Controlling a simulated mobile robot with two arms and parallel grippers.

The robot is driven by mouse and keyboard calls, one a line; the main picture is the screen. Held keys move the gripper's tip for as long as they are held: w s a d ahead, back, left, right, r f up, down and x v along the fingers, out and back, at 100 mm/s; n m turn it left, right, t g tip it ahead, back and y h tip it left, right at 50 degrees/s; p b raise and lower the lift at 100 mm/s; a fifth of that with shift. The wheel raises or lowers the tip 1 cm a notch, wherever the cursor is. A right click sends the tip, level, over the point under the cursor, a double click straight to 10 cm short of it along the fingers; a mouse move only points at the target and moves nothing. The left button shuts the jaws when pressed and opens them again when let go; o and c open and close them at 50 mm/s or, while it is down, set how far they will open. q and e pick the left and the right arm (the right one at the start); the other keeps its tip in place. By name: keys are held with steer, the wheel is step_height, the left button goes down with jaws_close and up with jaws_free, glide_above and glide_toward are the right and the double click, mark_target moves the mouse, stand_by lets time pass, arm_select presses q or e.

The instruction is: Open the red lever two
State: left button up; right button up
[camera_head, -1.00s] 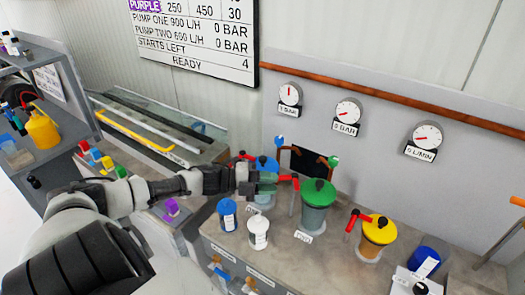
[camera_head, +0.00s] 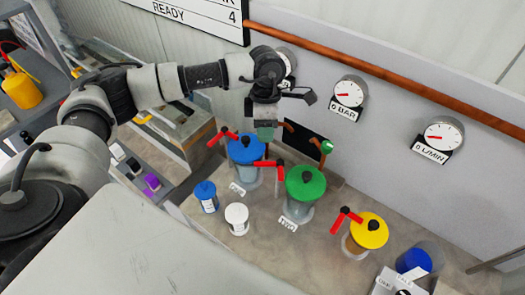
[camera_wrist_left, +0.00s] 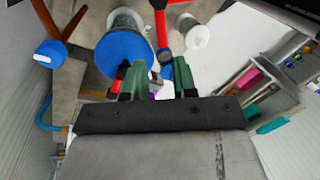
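Three pumps stand on the bench: blue-lidded (camera_head: 244,151), green-lidded (camera_head: 305,184) and yellow-lidded (camera_head: 367,231). A red lever is left of each: by the blue lid (camera_head: 222,138), by the green lid (camera_head: 268,164) and by the yellow lid (camera_head: 345,216). I cannot read which is number two. My left gripper (camera_head: 265,132) points down just behind the blue lid, empty. In the left wrist view its green fingers (camera_wrist_left: 158,80) are apart. The blue lid (camera_wrist_left: 124,52) shows just beyond them, with a red lever (camera_wrist_left: 161,28) beside it. My right gripper is out of view.
A blue-capped jar (camera_head: 207,198) and a white jar (camera_head: 237,217) stand in front of the pumps. Gauges (camera_head: 349,93) hang on the back wall. Pipes (camera_head: 325,152) rise behind the green-lidded pump. A blue-topped container (camera_head: 414,262) is at the right.

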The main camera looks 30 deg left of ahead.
arm_select(q)
steer(key=f+p, duration=0.1)
steer(key=f, duration=0.1)
steer(key=s+f+p, duration=0.1)
steer(key=f, duration=0.2)
steer(key=d+f+p, duration=0.1)
steer(key=f, duration=0.2)
steer(key=shift+s+f, duration=0.2)
steer(key=shift+s, duration=0.05)
steer(key=shift+s+f, duration=0.15)
steer(key=shift+f, duration=0.3)
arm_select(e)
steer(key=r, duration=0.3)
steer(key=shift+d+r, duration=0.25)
arm_select(q)
jaws_close()
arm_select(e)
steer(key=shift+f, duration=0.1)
